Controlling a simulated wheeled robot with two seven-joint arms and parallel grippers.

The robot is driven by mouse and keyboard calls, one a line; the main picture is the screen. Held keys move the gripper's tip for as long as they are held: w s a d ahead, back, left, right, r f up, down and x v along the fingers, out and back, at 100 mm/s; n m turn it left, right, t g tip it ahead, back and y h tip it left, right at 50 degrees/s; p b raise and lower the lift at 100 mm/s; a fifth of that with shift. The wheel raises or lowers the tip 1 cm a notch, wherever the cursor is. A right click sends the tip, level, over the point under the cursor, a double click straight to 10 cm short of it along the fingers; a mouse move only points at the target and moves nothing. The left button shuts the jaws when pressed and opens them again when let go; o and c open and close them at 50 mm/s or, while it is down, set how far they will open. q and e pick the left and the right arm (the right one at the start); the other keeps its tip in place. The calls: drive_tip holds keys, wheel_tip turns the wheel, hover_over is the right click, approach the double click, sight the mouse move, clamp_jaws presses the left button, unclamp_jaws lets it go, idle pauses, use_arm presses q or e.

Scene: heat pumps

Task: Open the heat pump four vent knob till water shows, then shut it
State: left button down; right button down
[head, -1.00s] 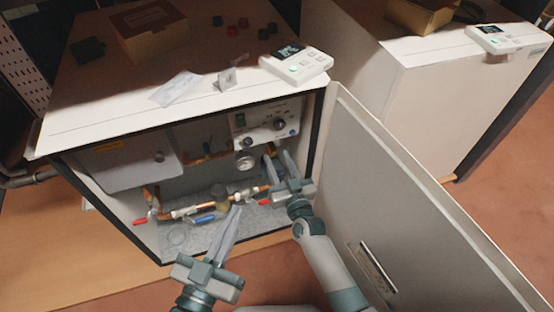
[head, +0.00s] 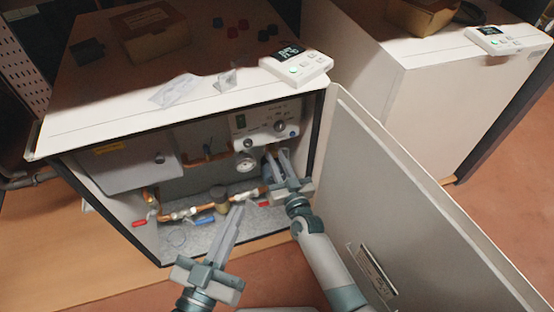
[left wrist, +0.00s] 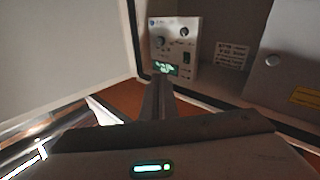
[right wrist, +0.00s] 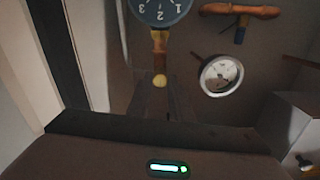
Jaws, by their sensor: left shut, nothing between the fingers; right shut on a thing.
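The open heat pump cabinet (head: 190,255) stands ahead of me, with its pipework exposed. My right gripper (head: 277,155) reaches inside it, below the control panel. In the right wrist view, its fingers (right wrist: 160,90) are shut around a small brass-coloured knob (right wrist: 160,80) at the end of a copper pipe, apparently the vent knob. Much of the knob is hidden by the fingers, and I see no water there. My left gripper (head: 242,207) is shut and empty, its tips in front of the lower pipes; its closed fingers also show in the left wrist view (left wrist: 158,98).
The control panel (head: 265,125) has dials, with a gauge (head: 245,162) below. Red (head: 139,223) and blue (head: 204,220) valve handles sit on the lower pipes. The open door (head: 400,200) bounds the right side. A white controller (head: 296,66) lies on top. Another cabinet (head: 420,100) stands right.

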use_arm(q)
drive_tip(key=shift+f, duration=0.1)
use_arm(e)
drive_tip(key=shift+m, duration=0.4)
drive_tip(key=m, duration=0.2)
drive_tip(key=shift+m, duration=0.3)
drive_tip(key=m, duration=0.2)
drive_tip(key=shift+f+m+p, duration=0.1)
drive_tip(key=shift+m+p, duration=0.2)
drive_tip(key=shift+m, duration=1.3)
use_arm(q)
drive_tip(key=shift+f+g, duration=0.4)
drive_tip(key=shift+f, duration=0.05)
use_arm(e)
drive_tip(key=shift+m, duration=1)
use_arm(q)
drive_tip(key=shift+w+a, duration=0.1)
use_arm(e)
drive_tip(key=c, duration=1.6)
unclamp_jaws()
